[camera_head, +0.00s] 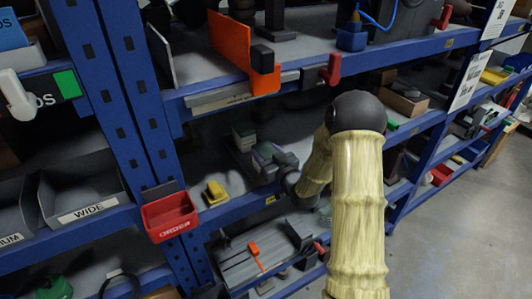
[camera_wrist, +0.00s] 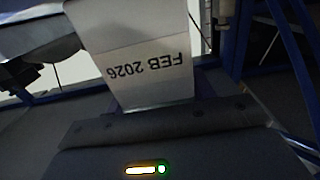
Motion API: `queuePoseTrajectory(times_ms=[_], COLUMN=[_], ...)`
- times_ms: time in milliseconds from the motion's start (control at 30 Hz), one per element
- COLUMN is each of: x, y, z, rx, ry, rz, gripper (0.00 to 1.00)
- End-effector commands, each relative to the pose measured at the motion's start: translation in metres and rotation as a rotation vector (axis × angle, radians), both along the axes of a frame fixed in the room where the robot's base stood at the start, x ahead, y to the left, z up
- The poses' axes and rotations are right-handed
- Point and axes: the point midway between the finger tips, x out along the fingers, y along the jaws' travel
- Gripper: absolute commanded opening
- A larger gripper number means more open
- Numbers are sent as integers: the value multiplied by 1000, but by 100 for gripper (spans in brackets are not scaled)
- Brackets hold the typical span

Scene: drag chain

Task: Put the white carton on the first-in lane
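A white carton (camera_wrist: 145,55) printed "FEB 2026" fills the upper middle of the wrist view. The print is upside down there, and the carton's lower end meets the dark edge of my gripper (camera_wrist: 155,118). The fingers do not show clearly, so I cannot tell whether they grip it. In the head view my gripper (camera_head: 279,163) is at the middle shelf, close to small boxes (camera_head: 246,138). A grey tray with parallel lanes (camera_head: 235,272) sits on the shelf below, with an orange piece (camera_head: 256,256) on it. No first-in label is readable.
A yellow object (camera_head: 215,192) lies on the middle shelf left of my gripper. An orange bracket (camera_head: 240,52) stands on the upper shelf. Open floor (camera_head: 465,240) lies at the right.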

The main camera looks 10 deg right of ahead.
Motion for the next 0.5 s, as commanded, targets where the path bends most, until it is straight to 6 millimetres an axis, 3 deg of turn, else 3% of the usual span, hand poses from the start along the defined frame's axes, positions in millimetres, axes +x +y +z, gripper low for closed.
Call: queuePoseTrajectory(times_ms=[33,100,500], x=[0,0,0], y=[0,0,0], z=[0,0,4], rx=[0,0,1], ry=[0,1,1], rz=[0,0,0], gripper=[62,74,74])
